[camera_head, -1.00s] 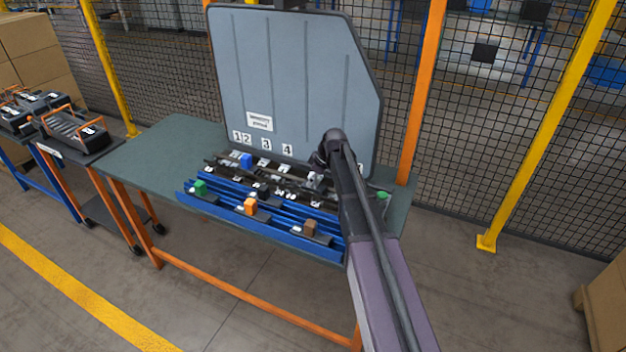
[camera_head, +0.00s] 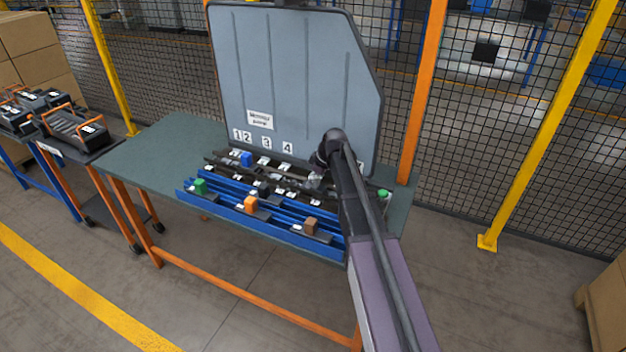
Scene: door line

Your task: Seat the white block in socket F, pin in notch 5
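My gripper (camera_head: 314,182) is small and dark at the end of my arm, over the right part of the dark socket rack (camera_head: 282,185) on the bench. A pale patch shows at its fingers; I cannot tell if it is the white block or part of the gripper. I cannot make out the white block for sure anywhere. White label tags lie along the rack, but their letters are too small to read, so socket F and notch 5 cannot be picked out. My arm hides the rack's right end.
A blue rail tray (camera_head: 228,207) in front holds green (camera_head: 200,187), orange (camera_head: 250,204) and brown (camera_head: 310,224) blocks. A blue block (camera_head: 246,159) sits at the rack's left. A tall grey panel (camera_head: 300,75) stands behind. The bench's left (camera_head: 160,155) is clear.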

